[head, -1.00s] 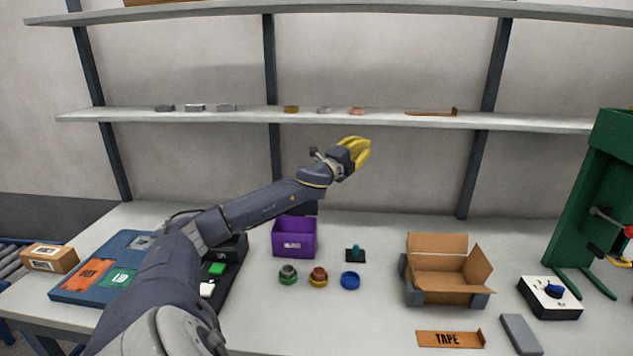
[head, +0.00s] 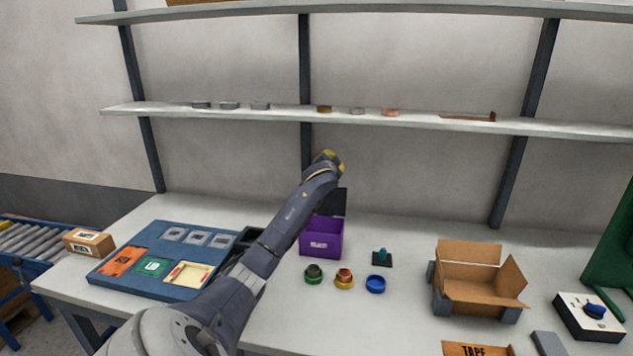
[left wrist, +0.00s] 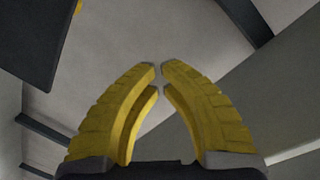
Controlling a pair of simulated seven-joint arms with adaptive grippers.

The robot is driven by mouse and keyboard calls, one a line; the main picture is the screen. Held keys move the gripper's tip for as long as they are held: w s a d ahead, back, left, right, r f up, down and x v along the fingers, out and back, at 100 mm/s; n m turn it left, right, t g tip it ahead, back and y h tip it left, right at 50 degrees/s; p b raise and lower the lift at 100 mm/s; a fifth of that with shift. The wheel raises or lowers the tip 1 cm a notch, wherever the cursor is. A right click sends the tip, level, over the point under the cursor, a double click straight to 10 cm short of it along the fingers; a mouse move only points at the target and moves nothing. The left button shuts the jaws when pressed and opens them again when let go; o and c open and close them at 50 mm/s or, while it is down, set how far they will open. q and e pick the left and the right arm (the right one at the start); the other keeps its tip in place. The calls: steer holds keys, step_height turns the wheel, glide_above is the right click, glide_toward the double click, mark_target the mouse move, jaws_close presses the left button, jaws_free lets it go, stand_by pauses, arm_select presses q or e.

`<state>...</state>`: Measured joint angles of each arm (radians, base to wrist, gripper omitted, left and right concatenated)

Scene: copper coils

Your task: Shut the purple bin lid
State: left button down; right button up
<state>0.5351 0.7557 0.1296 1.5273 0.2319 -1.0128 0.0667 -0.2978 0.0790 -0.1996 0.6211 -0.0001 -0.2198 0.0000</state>
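The purple bin (head: 321,244) stands on the table in the head view, left of the cardboard box. Its dark lid (head: 338,203) stands up at the back of the bin, so the bin is open; my left arm hides part of it. My left gripper (head: 333,158) is above and behind the bin, in front of the wall. In the left wrist view its yellow fingers (left wrist: 159,72) are nearly together at the tips, with nothing between them. A dark flat shape (left wrist: 40,40), which may be the lid, fills the upper left corner there. My right gripper is not in view.
Green, red-and-yellow and blue round pieces (head: 376,284) lie before the bin, with a teal-knobbed dark block (head: 382,258) to its right. An open cardboard box (head: 476,279) stands further right. A blue board (head: 150,285) lies left. A shelf (head: 400,119) runs above.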

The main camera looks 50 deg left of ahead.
mark_target(326, 199)
arm_select(q)
steer(key=n+g+h, duration=0.2)
steer(key=n, duration=0.1)
steer(key=s+n+g+h, duration=0.1)
steer(key=n+g, duration=0.1)
steer(key=n, duration=0.1)
steer(key=n+g+h, duration=0.2)
steer(key=shift+s+a+f+n+g+h, duration=0.2)
steer(key=shift+s+f+n+g+h, duration=0.1)
steer(key=shift+s+n+g, duration=0.1)
step_height(326, 199, down, 8)
steer(key=w+a, duration=0.1)
steer(key=w, duration=0.1)
steer(key=shift+a+r, duration=0.15)
steer(key=shift+a, duration=0.05)
stand_by(0.8)
steer(key=shift+d, duration=0.1)
